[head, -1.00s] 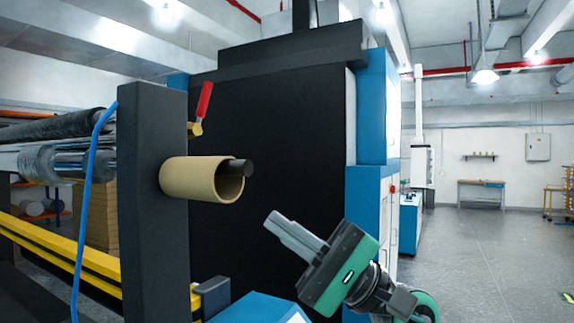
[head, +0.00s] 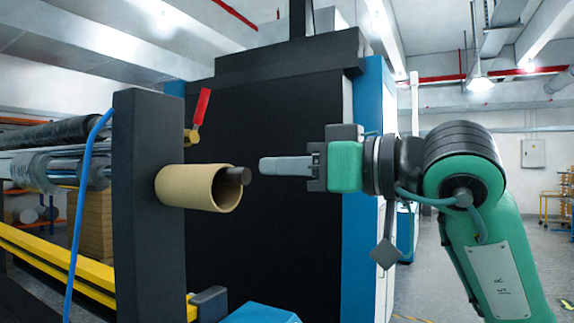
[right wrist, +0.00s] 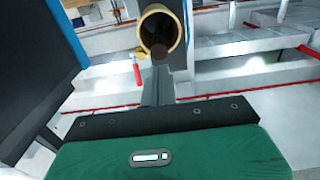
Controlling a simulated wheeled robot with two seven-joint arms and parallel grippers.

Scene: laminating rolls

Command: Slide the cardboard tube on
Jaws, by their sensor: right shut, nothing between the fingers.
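The tan cardboard tube (head: 195,187) sits around a dark shaft (head: 240,175) that sticks out a little past the tube's open end. The tube's inner end meets the dark upright post (head: 150,230). My right gripper (head: 264,167) is shut and empty, level with the tube and pointing at the shaft's end, with a small gap between. In the right wrist view the tube's open mouth (right wrist: 156,22) is ahead of my shut fingers (right wrist: 157,85), with the shaft end (right wrist: 159,52) low inside it. My left gripper is not in view.
A red-handled valve (head: 201,107) is above the tube, behind the post. A blue hose (head: 79,220) hangs by the post. A large black machine panel (head: 270,110) stands behind. Yellow rails (head: 50,251) run at the lower left.

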